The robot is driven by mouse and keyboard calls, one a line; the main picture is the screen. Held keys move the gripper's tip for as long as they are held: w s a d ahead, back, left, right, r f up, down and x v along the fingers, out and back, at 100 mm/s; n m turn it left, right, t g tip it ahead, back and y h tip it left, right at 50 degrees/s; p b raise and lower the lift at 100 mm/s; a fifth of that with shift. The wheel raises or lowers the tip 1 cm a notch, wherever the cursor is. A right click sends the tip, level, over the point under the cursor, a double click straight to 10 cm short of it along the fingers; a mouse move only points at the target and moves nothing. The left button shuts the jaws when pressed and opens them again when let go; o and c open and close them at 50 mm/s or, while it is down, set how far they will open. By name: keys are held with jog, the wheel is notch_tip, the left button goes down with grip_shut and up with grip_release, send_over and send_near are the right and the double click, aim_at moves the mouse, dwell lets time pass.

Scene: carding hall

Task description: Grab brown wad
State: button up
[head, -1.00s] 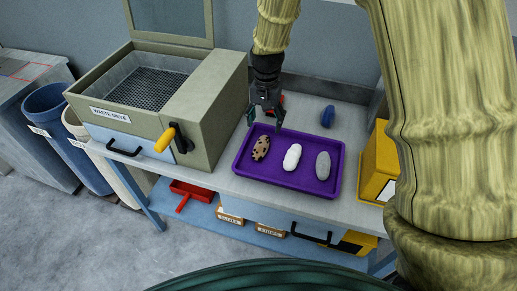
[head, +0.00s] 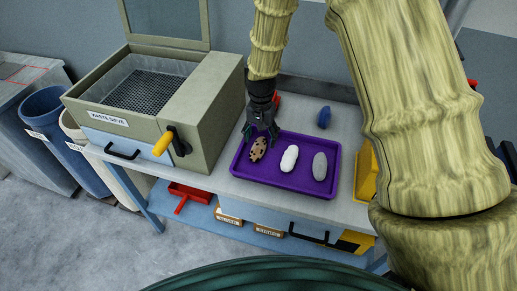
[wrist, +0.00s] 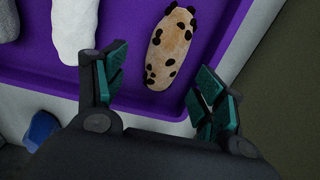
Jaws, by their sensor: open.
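The brown wad (head: 258,148) is a tan oval with dark spots, lying at the left end of a purple tray (head: 290,187). In the wrist view the wad (wrist: 170,48) lies ahead of the fingertips, roughly between their lines. My gripper (head: 260,132) is open and empty, just above and behind the wad in the head view. Its two teal-padded fingers (wrist: 158,92) show apart in the wrist view, with no contact on the wad visible. A white wad (head: 289,158) and a grey wad (head: 319,166) lie to its right in the tray.
A waste sieve box (head: 150,105) with a yellow handle stands close on the left. A blue object (head: 324,117) lies on the bench behind the tray. A yellow box (head: 366,172) stands to the right. The tray's front strip is bare.

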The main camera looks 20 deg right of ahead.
aim_at(260, 142)
jog(key=shift+a+f+p, duration=0.1)
jog(key=shift+f+p, duration=0.9)
jog(key=shift+f, duration=1.2)
jog(key=c, duration=1.1)
